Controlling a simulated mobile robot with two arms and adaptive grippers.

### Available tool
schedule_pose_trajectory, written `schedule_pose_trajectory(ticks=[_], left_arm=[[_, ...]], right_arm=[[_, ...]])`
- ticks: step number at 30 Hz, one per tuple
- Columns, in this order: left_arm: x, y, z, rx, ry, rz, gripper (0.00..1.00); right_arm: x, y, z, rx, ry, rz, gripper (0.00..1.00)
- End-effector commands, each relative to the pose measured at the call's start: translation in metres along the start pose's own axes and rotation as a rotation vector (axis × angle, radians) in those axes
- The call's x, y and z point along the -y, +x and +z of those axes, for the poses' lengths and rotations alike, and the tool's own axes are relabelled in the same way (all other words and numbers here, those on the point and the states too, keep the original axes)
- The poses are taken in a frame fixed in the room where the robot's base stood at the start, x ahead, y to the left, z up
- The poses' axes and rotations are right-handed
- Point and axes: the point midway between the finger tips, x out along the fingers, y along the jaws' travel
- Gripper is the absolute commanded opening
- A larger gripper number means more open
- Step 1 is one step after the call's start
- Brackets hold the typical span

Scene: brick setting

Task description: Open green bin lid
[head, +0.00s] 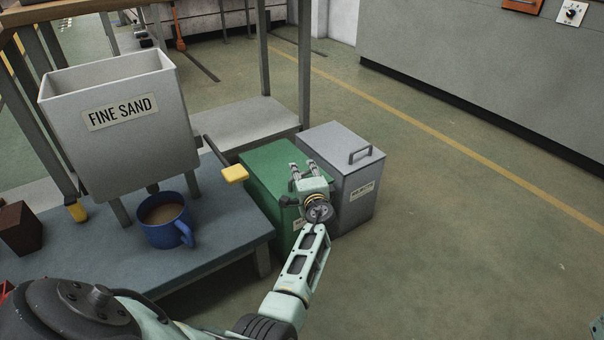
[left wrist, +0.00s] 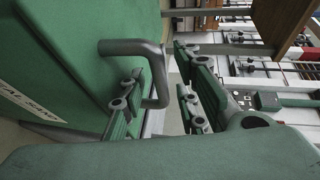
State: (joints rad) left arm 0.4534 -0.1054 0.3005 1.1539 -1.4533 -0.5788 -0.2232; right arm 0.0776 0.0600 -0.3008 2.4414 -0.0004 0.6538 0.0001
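The green bin (head: 265,162) stands on the floor beside the low table, and its lid lies flat and shut. It fills the left of the left wrist view (left wrist: 50,65). A grey bent bar handle (left wrist: 156,75) sticks out from it. My left gripper (head: 304,169) is over the right part of the lid and hides the handle in the head view. In the left wrist view its fingers (left wrist: 163,105) are apart, with the handle's bar between them and a gap to the right finger. Contact with the left finger is unclear. My right gripper is not in view.
A grey bin (head: 352,205) with a top handle stands right against the green bin. The low table (head: 120,262) on the left bears a hopper marked FINE SAND (head: 118,130) and a blue mug (head: 166,222). A yellow-ended lever (head: 234,174) juts near the green lid. Floor at right is clear.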

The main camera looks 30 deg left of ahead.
Motion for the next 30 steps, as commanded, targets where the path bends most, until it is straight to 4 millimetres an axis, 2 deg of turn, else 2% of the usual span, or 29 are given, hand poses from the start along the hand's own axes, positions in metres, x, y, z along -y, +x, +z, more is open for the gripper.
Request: schedule_pose_trajectory(ticks=[2, 11, 30], left_arm=[[0.0001, 0.0000, 0.0001, 0.000, 0.000, 0.000, 0.26], [0.0000, 0.0001, 0.0003, 0.000, 0.000, 0.000, 0.00], [0.0003, -0.0002, 0.0007, 0.001, 0.004, 0.003, 0.00]], right_arm=[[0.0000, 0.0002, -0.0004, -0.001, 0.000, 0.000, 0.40], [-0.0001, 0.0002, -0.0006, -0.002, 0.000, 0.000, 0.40], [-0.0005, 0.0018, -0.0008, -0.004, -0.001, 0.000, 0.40]])
